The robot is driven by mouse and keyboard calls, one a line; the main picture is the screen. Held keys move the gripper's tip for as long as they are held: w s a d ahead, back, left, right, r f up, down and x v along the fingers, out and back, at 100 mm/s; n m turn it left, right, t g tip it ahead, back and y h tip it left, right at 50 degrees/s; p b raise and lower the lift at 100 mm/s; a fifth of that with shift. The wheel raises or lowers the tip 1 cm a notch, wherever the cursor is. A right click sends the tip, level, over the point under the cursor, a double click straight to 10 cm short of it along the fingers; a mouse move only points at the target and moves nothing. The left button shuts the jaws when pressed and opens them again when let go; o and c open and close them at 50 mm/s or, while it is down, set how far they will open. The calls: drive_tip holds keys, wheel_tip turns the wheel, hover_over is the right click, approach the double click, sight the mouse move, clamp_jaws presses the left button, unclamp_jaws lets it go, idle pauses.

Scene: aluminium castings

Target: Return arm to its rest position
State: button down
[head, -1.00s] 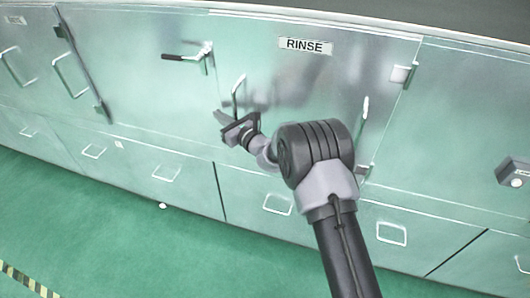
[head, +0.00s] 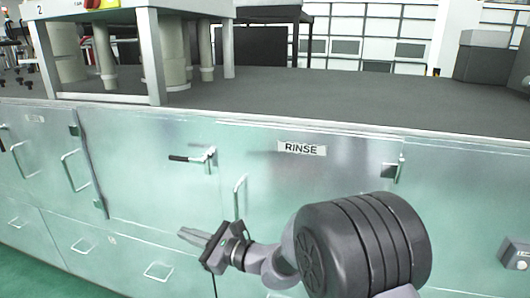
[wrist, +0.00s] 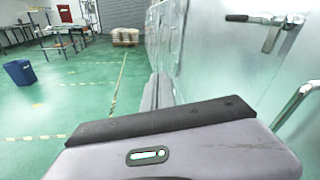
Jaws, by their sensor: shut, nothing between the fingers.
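My gripper (head: 192,238) is shut and empty in the head view, in front of the metal cabinet fronts (head: 130,150). It points left, below a black-handled latch (head: 190,158) and to the left of a vertical door handle (head: 238,197). My arm reaches in from the lower right. In the wrist view my gripper's fingers (wrist: 162,92) lie together and point along the cabinet row, apart from the cabinet face on the right. The latch also shows there at top right (wrist: 265,20).
A door labelled RINSE (head: 302,149) is behind my arm. A dark counter top (head: 330,95) runs above the cabinets, with a metal frame stand (head: 156,60) at left. In the wrist view, a blue bin (wrist: 20,73) stands on open green floor (wrist: 75,105).

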drive_tip(key=s+d+r+n+g+h+b, duration=0.1)
drive_tip(key=s+d+r+n+g+h, duration=0.15)
drive_tip(key=s+d+n, duration=0.35)
drive_tip(key=s+d+r+n+g+h+b, duration=0.1)
drive_tip(key=s+d+r+n+g, duration=0.15)
drive_tip(key=s, duration=0.65)
drive_tip(key=s+d+f+n+t+h, duration=0.1)
drive_tip(key=s+d+n+h, duration=0.1)
drive_tip(key=d, duration=0.6)
drive_tip(key=s+d+f+n+t+h+b, duration=0.1)
drive_tip(key=s+d+f+n+t+h, duration=0.1)
drive_tip(key=s+d+h, duration=0.3)
drive_tip(key=s+d+f+n+t+h, duration=0.1)
drive_tip(key=s+d, duration=0.4)
drive_tip(key=d, duration=0.6)
drive_tip(key=shift+s+d+f+n+h, duration=0.2)
drive_tip(key=shift+f+n+h, duration=0.45)
drive_tip(key=shift+h, duration=0.6)
